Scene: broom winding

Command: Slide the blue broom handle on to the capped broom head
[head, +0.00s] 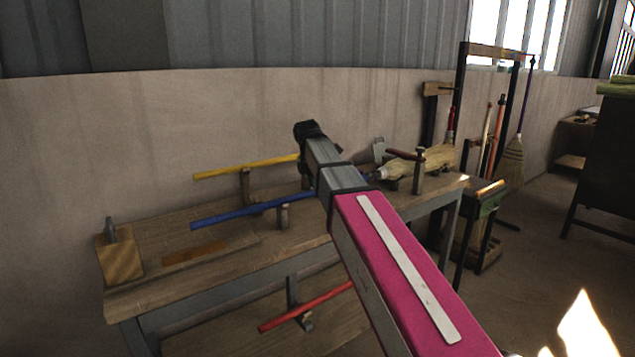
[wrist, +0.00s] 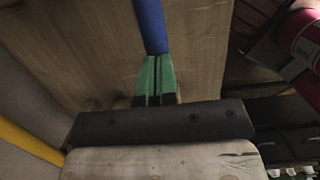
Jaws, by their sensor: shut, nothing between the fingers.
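The blue handle (head: 245,212) lies over a small wooden support on the workbench in the head view, its right end behind my arm. The broom head (head: 425,160) is a straw bundle lying on the bench's right part, with a pale cap (head: 382,173) at its left end. In the wrist view my gripper's green fingers (wrist: 155,62) are together, and the blue handle (wrist: 149,25) shows right at their tips. I cannot tell whether they touch it. The head view does not show the fingers, and the wrist view does not show the broom head.
A yellow handle (head: 245,168) lies behind the blue one, and it also shows in the wrist view (wrist: 30,142). A wooden block (head: 120,260) stands at the bench's left end. Brooms (head: 512,155) stand at the right.

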